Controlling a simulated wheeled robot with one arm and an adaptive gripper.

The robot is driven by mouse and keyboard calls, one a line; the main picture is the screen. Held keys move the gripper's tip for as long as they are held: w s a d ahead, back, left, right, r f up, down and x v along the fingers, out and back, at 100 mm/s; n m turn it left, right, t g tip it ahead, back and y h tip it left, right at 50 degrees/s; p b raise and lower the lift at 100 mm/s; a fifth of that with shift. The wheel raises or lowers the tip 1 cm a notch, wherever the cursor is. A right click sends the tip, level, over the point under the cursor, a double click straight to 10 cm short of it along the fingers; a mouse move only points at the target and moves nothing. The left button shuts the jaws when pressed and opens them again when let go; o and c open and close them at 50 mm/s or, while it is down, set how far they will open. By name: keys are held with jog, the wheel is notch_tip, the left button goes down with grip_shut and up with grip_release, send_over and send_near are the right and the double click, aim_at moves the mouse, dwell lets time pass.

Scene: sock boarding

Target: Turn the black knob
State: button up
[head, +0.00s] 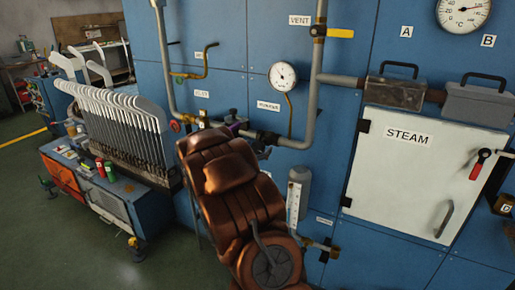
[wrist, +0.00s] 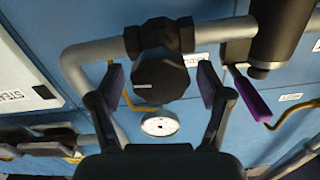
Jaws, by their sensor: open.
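The black knob (wrist: 160,80) is a dark, faceted cap on a black fitting in a grey pipe, in the middle of the wrist view. My gripper (wrist: 163,80) is open, with one purple-padded finger to the left of the knob and one to the right. Gaps show between both pads and the knob, and I cannot tell how deep the fingers reach around it. In the head view, my copper-coloured arm stands in front of the pipework and hides most of the gripper. A black fitting (head: 268,138) on the pipe shows just right of the arm.
A purple lever (wrist: 251,99) hangs close to the right finger. A round gauge (head: 283,75) is above the black fitting. A white STEAM door (head: 420,170) is at the right. A rack of white boards (head: 115,125) stands at the left, with open floor in front.

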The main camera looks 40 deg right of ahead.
jog(key=c, duration=1.2)
jog(key=shift+r, duration=0.1)
jog(key=shift+r+p, duration=0.1)
jog(key=shift+p, duration=0.5)
jog(key=shift+r+n+p, duration=0.15)
jog(key=shift+n+p, duration=0.65)
jog(key=shift+p, duration=0.15)
jog(key=n+p, duration=0.3)
jog(key=p, duration=0.1)
jog(key=shift+w, duration=0.1)
jog(key=shift+a+f+n+p, duration=0.1)
jog(key=shift+f+n+p, duration=0.15)
jog(key=shift+n+p, duration=0.25)
jog(key=o, duration=1.2)
